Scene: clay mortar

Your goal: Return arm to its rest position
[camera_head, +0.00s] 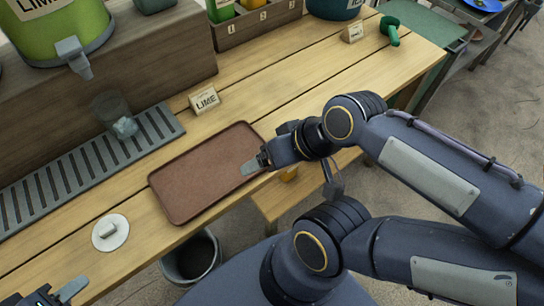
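My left gripper (72,288) shows only in part at the bottom left corner, by the bench's front edge. One grey finger is visible and the rest is cut off by the frame, so its opening cannot be told. My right arm reaches in from the right. Its gripper (251,167) is over the right edge of a brown tray (207,172), with a grey finger pointing left. I see nothing held in it, but its opening is hidden by the angle. Whether it touches the tray cannot be told.
The wooden bench (310,80) carries a slatted drain grate (90,170), a glass (113,115), a LIME card (205,99), a white disc (110,233) and a green tool (389,28). A lime dispenser (60,28) stands behind. A bucket (190,258) stands below the front edge.

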